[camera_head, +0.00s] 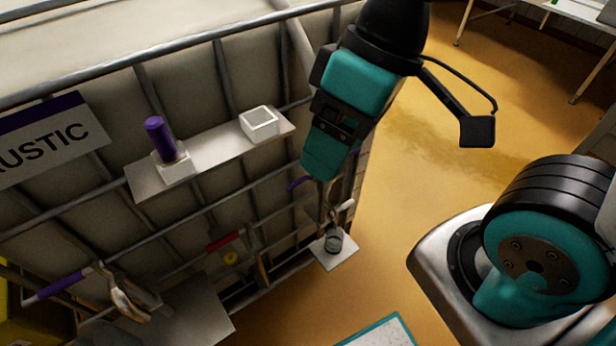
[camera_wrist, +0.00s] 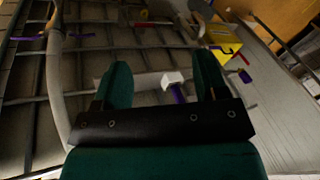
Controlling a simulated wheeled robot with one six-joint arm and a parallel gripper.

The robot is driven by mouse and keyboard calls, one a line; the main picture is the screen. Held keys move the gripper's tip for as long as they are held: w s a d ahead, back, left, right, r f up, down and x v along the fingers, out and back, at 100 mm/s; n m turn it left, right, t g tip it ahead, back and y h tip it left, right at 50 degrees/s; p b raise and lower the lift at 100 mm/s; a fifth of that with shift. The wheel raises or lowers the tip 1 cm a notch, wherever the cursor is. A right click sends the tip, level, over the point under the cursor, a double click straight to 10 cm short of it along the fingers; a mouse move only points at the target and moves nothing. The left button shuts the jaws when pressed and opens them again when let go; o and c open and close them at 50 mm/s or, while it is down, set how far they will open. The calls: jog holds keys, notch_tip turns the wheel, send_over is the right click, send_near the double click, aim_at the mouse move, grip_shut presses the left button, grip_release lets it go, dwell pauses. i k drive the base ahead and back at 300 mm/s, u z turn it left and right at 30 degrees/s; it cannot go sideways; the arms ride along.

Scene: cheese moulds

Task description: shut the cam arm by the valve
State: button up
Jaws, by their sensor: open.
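A purple-gripped lever (camera_head: 62,284) sticks out to the left of a metal coupling (camera_head: 125,300) at the lower left of the tank cage. A valve handle with a red grip (camera_head: 222,241) is between this coupling and my gripper. A second, small purple lever (camera_head: 298,185) shows beside metal fittings just under my gripper (camera_head: 322,172), partly hidden by it. My gripper is open and empty, in front of the cage's right side. In the wrist view its two teal fingers (camera_wrist: 163,78) stand apart. I cannot tell which lever is the one by the valve.
A shelf (camera_head: 210,150) on the cage holds a purple cylinder (camera_head: 158,137) in a white holder and an empty white holder (camera_head: 259,121). A grey cup (camera_head: 333,241) stands on a small white plate. Yellow floor (camera_head: 410,190) is open to the right.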

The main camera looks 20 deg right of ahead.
aim_at(298, 183)
jog(key=z, duration=1.85)
jog(key=k, duration=0.45)
jog(key=u, duration=1.05)
